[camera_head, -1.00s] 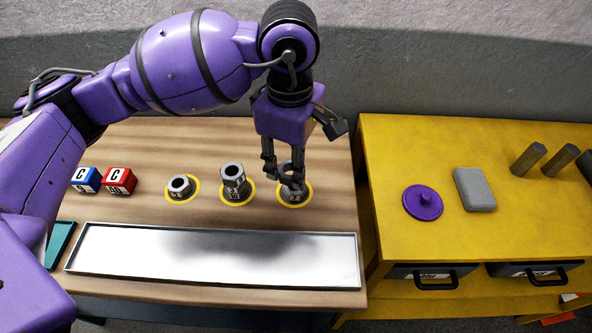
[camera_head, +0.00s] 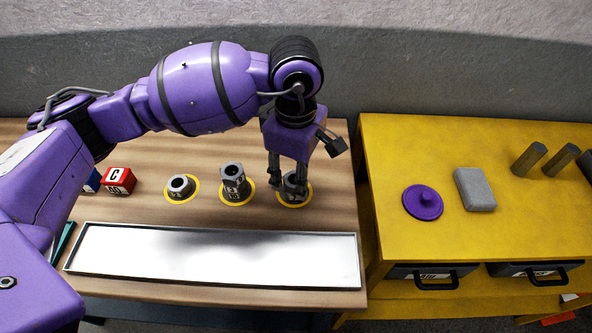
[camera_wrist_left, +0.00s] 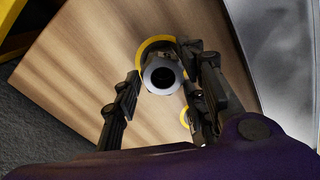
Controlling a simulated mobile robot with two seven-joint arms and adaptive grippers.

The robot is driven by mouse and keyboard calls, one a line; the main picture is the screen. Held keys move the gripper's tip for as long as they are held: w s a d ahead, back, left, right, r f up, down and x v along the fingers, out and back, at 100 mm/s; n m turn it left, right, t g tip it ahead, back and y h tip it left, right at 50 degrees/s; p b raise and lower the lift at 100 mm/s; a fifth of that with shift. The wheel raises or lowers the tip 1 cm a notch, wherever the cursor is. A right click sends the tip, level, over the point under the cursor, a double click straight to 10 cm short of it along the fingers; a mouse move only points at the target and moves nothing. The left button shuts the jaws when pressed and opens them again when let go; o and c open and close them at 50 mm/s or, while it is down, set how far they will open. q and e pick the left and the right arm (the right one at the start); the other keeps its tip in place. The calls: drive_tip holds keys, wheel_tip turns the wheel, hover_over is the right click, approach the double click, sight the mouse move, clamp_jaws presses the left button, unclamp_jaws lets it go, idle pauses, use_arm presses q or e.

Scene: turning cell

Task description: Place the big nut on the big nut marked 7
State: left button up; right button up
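My left gripper (camera_head: 289,191) is low over the right yellow ring (camera_head: 308,200), its fingers on either side of grey nut metal (camera_head: 294,182). In the left wrist view the gripper (camera_wrist_left: 162,98) is open; the round-holed nut top (camera_wrist_left: 148,76) lies nearer the right finger, with a clear gap to the left finger. Fingers partly hide this nut, so its marking and whether it is one nut or two stacked are unclear. A stack of grey nuts (camera_head: 233,183) stands upright on the middle ring. A single low nut (camera_head: 180,186) sits on the left ring. My right gripper is not in view.
A shallow metal tray (camera_head: 215,255) lies in front of the rings. A red cube (camera_head: 118,181) and a partly hidden blue cube (camera_head: 92,181) are at left. The yellow cabinet (camera_head: 400,150) at right bears a purple knobbed disc (camera_head: 423,202), a grey block (camera_head: 474,188) and grey rods.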

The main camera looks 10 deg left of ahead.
sight(296, 178)
use_arm(q)
drive_tip(key=shift+o, duration=0.5)
drive_tip(key=shift+r, duration=0.1)
drive_tip(key=shift+r, duration=0.25)
wheel_tip(296, 178, up, 12)
